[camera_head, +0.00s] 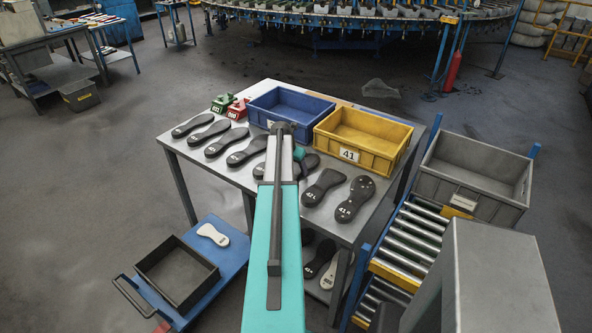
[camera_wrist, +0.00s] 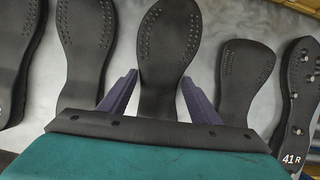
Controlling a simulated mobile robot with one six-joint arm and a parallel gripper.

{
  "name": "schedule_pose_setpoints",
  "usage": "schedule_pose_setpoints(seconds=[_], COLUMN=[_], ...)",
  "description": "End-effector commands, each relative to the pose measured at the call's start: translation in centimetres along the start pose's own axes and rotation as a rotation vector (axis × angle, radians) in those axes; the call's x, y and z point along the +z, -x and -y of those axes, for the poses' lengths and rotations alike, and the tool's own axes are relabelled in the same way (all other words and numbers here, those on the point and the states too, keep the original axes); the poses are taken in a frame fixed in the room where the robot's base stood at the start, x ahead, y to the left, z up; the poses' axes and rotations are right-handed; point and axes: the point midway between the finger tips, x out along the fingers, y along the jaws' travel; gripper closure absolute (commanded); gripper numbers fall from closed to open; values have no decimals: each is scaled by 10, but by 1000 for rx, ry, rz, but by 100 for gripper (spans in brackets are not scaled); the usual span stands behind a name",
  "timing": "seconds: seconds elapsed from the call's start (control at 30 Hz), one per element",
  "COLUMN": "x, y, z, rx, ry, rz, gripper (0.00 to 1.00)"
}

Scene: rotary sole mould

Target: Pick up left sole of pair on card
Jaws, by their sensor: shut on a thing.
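My gripper (camera_wrist: 160,98) has its two purple fingers on either side of a dark sole (camera_wrist: 168,45), at its narrower part, and is shut on it. The sole's near end is hidden by my gripper's body. In the head view my arm covers most of this sole (camera_head: 312,162); I cannot tell whether it is lifted off the table, or read its mark. To its right lie a dark sole marked 42 L (camera_head: 322,187) and a studded sole marked 41 R (camera_head: 355,199).
Several dark soles (camera_head: 227,142) lie in a row on the metal table (camera_head: 180,147) at left. A blue crate (camera_head: 290,105) and a yellow crate (camera_head: 364,139) stand behind. A grey bin (camera_head: 474,178) and roller conveyor (camera_head: 413,238) are at right. A blue cart (camera_head: 222,258) stands at front left.

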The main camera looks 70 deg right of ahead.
Motion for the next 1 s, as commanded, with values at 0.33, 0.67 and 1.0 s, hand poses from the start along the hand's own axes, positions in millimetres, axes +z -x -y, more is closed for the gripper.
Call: schedule_pose_setpoints(seconds=[0.33, 0.67, 1.0], x=[8, -19, -68], y=[18, 46, 74], z=[0, -28, -76], rx=[1, 2, 1], ry=[-1, 4, 2], rz=[2, 1, 1], gripper=[71, 71, 71])
